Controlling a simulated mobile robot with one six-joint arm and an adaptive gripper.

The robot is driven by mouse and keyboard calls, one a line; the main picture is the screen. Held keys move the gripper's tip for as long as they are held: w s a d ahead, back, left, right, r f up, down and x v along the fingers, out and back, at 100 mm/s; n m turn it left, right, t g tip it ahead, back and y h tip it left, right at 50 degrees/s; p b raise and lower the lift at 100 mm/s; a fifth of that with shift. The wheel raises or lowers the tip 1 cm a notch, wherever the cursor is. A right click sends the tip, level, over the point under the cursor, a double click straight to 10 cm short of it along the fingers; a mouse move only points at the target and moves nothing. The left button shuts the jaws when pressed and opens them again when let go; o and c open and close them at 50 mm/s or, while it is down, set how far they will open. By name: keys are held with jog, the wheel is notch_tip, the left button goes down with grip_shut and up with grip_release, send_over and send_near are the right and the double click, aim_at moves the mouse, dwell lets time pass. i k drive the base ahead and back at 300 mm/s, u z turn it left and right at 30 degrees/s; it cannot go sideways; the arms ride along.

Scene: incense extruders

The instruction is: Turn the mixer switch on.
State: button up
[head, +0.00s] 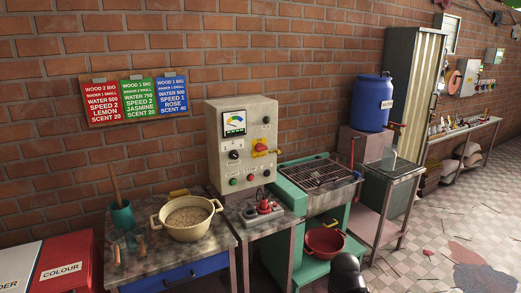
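A beige control box (241,148) stands against the brick wall in the middle of the head view. It carries a gauge (234,123), a red switch on a yellow plate (260,146), a black knob (234,156) and several small buttons along its lower front. I cannot read which control is the mixer switch or whether it is on. A green machine with a metal grate (318,172) stands right of the box. My gripper (347,272) seems to be the dark rounded shape at the bottom edge, well below and right of the box; its fingers cannot be made out.
A table (150,267) at left holds a cream pot (187,217) and a teal cup (122,215). A red bowl (324,241) is under the grate. A blue barrel (372,102) stands right. Tiled floor is open at right.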

aim_at(259, 148)
jog(key=u, duration=0.05)
jog(key=i, duration=0.95)
jog(key=z, duration=0.05)
